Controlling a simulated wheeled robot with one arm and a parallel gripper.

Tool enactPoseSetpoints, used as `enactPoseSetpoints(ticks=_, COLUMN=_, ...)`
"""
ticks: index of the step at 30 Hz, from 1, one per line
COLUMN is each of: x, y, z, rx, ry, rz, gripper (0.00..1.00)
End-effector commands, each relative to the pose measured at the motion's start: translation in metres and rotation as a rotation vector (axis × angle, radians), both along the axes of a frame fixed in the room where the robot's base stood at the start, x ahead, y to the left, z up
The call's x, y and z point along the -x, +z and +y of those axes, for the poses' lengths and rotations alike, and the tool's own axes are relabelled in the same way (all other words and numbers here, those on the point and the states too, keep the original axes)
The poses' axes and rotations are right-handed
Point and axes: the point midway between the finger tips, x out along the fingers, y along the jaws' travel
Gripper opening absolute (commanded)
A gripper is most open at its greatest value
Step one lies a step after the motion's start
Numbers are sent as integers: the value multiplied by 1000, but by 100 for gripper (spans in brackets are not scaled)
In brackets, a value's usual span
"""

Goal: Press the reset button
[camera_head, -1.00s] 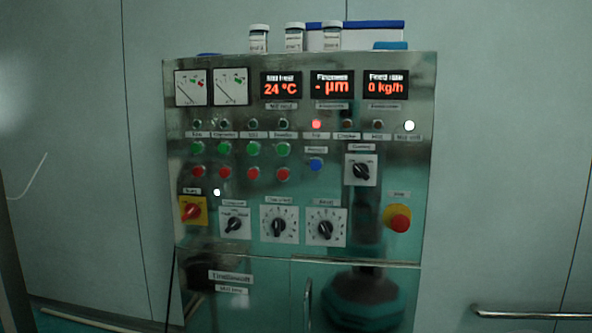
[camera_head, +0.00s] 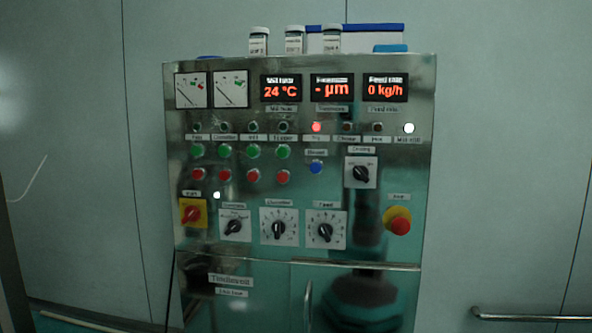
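A steel control panel (camera_head: 300,120) faces me. A single blue button (camera_head: 316,167) sits right of the green and red button rows, with a small label (camera_head: 316,153) above it that is too blurred to read for sure; it looks like the reset button. A red indicator light (camera_head: 316,127) glows above it. My gripper is not in view, and nothing touches the blue button.
A red mushroom button (camera_head: 398,222) on yellow is at lower right. A red-yellow rotary switch (camera_head: 191,213) is at lower left. Several dark knobs (camera_head: 326,230) line the bottom. Jars (camera_head: 294,42) stand on top. A rail (camera_head: 530,317) runs along the right wall.

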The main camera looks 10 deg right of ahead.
Motion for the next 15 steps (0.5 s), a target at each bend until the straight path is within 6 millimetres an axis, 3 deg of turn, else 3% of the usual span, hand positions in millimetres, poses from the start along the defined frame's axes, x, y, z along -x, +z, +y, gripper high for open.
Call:
enactPoseSetpoints(ticks=5, x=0, y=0, z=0, rx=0, ry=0, rz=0, gripper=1)
enactPoseSetpoints(ticks=15, x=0, y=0, z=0, rx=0, ry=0, rz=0, gripper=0)
